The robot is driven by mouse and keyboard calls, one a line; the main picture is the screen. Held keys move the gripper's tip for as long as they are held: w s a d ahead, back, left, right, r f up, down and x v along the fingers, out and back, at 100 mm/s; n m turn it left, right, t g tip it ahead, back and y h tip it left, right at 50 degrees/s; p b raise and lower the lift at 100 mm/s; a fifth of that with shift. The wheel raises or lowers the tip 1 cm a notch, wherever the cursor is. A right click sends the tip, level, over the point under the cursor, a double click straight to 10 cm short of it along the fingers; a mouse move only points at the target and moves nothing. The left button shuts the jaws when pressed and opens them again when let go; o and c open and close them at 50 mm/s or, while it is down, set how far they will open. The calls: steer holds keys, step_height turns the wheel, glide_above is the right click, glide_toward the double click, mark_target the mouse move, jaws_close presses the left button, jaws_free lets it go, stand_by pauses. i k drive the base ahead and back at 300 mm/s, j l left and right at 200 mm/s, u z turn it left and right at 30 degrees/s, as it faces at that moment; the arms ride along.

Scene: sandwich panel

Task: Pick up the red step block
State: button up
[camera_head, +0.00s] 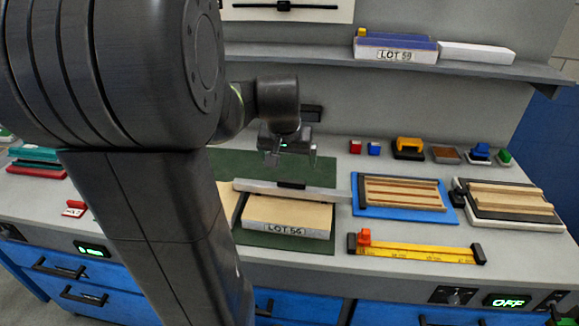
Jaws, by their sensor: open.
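A small red block (355,147) stands on the grey bench, left of a small blue block (374,148). Its step shape is too small to make out. My gripper (292,156) is open, with its fingers apart and pointing down over the back of the green mat (235,168). It is left of the red block and apart from it. Nothing shows between the fingers. Another red piece with a white face (74,209) lies at the far left of the bench.
A panel labelled LOT 56 (287,229) lies on the mat with a grey bar (325,193) across its back. A blue tray of wooden strips (358,210), a yellow ruler with an orange-red stop (364,238), and a yellow-and-black tool (408,147) are to the right. A shelf (290,54) overhangs the back.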

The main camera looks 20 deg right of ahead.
mark_target(356, 146)
steer(key=k+l+z, duration=0.1)
steer(key=l+z, duration=0.25)
steer(key=l, duration=0.15)
steer(key=l+z, duration=0.3)
steer(key=l, duration=0.2)
